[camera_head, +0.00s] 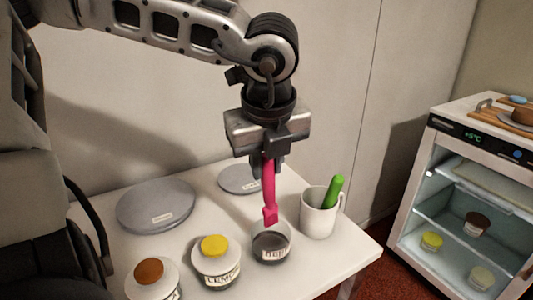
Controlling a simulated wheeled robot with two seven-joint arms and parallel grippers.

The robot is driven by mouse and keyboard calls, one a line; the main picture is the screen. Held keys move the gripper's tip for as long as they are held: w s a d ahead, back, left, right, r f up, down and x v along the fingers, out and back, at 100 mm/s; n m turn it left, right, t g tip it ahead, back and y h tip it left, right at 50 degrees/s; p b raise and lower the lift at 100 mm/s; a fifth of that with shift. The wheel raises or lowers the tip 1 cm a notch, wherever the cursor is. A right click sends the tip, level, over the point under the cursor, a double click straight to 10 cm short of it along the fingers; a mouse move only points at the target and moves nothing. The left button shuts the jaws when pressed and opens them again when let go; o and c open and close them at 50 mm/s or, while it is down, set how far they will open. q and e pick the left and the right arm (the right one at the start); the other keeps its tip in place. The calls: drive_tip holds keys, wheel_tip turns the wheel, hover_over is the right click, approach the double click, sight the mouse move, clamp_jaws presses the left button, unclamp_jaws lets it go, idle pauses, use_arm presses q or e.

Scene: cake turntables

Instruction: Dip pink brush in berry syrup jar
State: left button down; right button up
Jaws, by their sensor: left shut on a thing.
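My left gripper (266,163) comes down from the upper middle and is shut on the pink brush (268,196). The brush hangs upright with its head down. Its head is directly over the opening of the berry jar (270,248), close to the rim. The jar is open, with dark contents, and its label is only partly readable. I cannot tell whether the brush tip touches the syrup. My right gripper is not in view.
A white mug (318,215) with a green-handled tool (333,190) stands right of the jar. Two grey turntables (156,207) (240,179) lie behind. A glass-fronted fridge (465,205) stands at right.

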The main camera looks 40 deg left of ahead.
sight(267, 206)
use_arm(q)
drive_tip(key=shift+f, duration=0.6)
wheel_tip(267, 206, down, 3)
drive_tip(key=b, duration=0.3)
drive_tip(key=shift+r+b, duration=0.15)
drive_tip(key=shift+b, duration=0.2)
drive_tip(key=shift+f+b, duration=0.7)
drive_tip(key=shift+b, duration=0.25)
drive_tip(key=shift+f+b, duration=0.75)
drive_tip(key=shift+b, duration=0.25)
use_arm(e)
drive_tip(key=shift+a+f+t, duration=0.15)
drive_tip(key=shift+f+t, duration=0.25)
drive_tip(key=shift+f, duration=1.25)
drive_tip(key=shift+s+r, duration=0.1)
use_arm(q)
drive_tip(key=shift+r, duration=0.1)
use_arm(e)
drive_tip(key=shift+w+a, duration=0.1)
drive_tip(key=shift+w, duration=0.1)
